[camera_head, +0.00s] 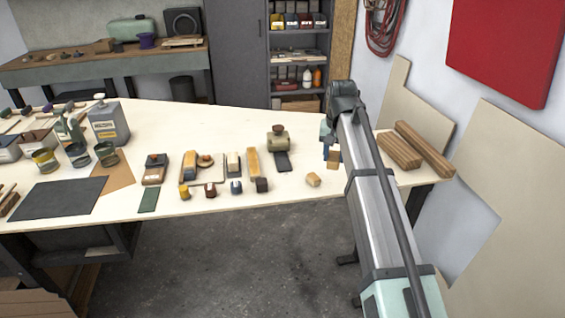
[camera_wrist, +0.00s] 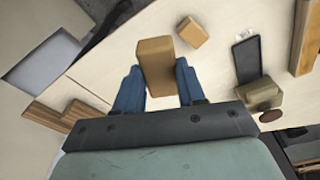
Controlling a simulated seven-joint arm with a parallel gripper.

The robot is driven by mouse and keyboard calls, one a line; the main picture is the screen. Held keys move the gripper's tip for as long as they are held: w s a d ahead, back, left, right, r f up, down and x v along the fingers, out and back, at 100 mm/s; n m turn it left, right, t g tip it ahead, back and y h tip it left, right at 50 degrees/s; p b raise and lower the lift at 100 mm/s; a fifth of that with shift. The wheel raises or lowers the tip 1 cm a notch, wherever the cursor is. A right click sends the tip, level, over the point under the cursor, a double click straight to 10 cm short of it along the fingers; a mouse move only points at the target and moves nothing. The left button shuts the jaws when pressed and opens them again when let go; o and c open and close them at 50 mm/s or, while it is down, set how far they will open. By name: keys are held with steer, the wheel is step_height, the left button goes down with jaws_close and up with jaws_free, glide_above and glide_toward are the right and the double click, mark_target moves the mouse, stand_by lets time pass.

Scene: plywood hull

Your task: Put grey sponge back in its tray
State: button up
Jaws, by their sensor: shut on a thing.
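My gripper (camera_head: 328,148) is over the right part of the plywood table. In the wrist view its two blue fingers (camera_wrist: 158,90) are shut on a tan block (camera_wrist: 156,62), which also shows in the head view (camera_head: 334,159). The held block looks tan, not grey. I cannot single out a grey sponge for sure. A dark shallow tray (camera_head: 283,164) lies left of my gripper and looks empty in the wrist view (camera_wrist: 246,60). An olive-beige tool with a brown knob (camera_head: 278,141) stands at its end.
Another tan block (camera_head: 313,180) lies loose near the table's front edge, and shows in the wrist view (camera_wrist: 191,32). Wooden strips (camera_head: 415,151) lie at the right end. Several small blocks and sanding tools stand left of the dark tray. Bare tabletop (camera_head: 215,125) lies behind them.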

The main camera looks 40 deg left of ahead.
mark_target(283, 163)
steer(key=a+r+n, duration=0.2)
steer(key=a+n, duration=0.2)
steer(key=a, duration=1.5)
steer(key=shift+w+f, duration=0.2)
steer(key=shift+f, duration=2.4)
steer(key=shift+w+f, duration=0.2)
steer(key=shift+f, duration=2.35)
steer(key=shift+f, duration=0.1)
steer(key=o, duration=0.9)
steer(key=shift+o, duration=0.2)
step_height(283, 163, up, 12)
steer(key=s+d, duration=0.1)
